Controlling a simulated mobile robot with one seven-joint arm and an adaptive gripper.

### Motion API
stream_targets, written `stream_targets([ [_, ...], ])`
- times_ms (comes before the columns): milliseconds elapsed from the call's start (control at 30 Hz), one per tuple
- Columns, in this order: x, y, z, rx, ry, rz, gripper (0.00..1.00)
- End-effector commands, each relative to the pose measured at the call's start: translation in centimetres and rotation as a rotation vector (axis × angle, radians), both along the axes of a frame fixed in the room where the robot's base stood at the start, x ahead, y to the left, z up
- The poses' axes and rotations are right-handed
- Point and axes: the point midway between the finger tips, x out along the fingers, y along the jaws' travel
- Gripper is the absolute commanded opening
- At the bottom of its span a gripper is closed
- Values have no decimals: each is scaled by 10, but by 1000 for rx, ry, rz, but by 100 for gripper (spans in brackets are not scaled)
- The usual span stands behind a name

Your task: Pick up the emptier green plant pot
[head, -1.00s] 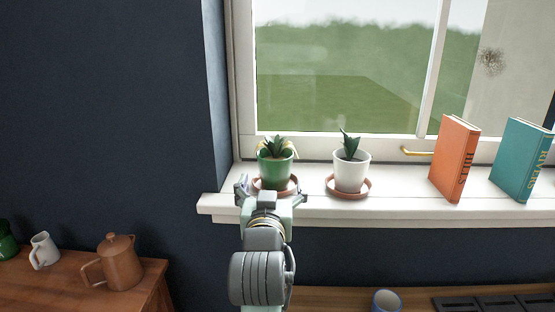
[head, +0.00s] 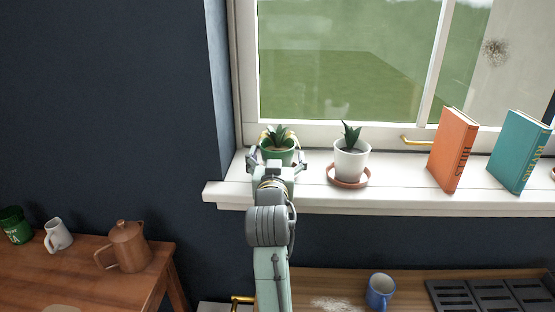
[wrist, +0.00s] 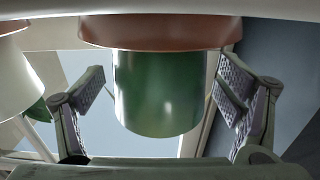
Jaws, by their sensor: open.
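The green plant pot (head: 280,155) with a small leafy plant stands at the left end of the white windowsill. My gripper (head: 276,160) is at the pot's near side, with a finger on each side of it. The wrist view, which looks upside down, shows the green pot (wrist: 158,95) between the open fingers, with visible gaps on both sides. Its terracotta saucer (wrist: 160,32) shows there too; in the head view my gripper hides it. I see no second green plant pot to compare fill with.
A white plant pot (head: 351,163) on a saucer (head: 348,183) stands just right. Farther right on the sill are an orange book (head: 453,150) and a teal book (head: 518,152). The window frame (head: 310,130) is behind. A blue mug (head: 380,290) and a brown pot (head: 128,247) are lower down.

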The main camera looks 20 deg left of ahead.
Motion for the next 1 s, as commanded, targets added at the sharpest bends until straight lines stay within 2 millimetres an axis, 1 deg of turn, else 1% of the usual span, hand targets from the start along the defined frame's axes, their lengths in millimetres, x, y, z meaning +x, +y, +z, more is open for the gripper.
stream_targets([
  [133, 0, 0, 0, 0, 0, 0, 86],
  [167, 0, 0, 0, 0, 0, 0, 85],
  [1000, -1, 0, 0, 0, 0, 0, 29],
])
